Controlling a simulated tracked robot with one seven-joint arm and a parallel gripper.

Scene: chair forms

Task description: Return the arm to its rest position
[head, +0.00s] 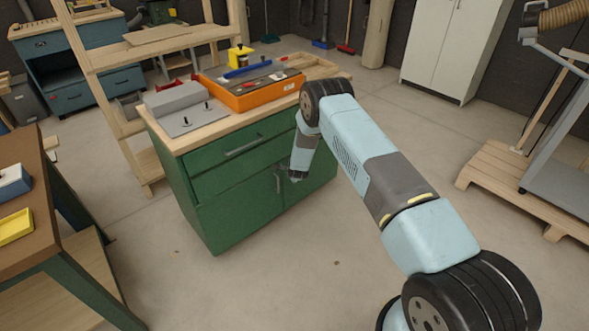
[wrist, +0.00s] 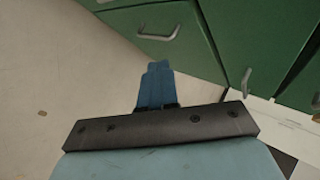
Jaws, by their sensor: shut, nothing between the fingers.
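My light blue arm (head: 352,150) reaches from the lower right toward the green cabinet (head: 235,215), bends at a black joint and drops down in front of it. My gripper (head: 295,177) is low in front of the cabinet's doors and small in the head view; I cannot tell there whether it touches them. In the wrist view its two blue fingers (wrist: 155,72) are together with nothing between them. Green cabinet fronts (wrist: 165,30) with metal handles lie beyond the fingertips in that view. The cabinet's drawers and doors look closed.
An orange tray (head: 252,94) and a grey block (head: 175,98) lie on the cabinet's wooden top. A brown-topped table (head: 25,230) stands at left, a wooden shelf frame (head: 95,90) behind. A wooden pallet (head: 500,180) is at right. Concrete floor (head: 260,285) is clear in front.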

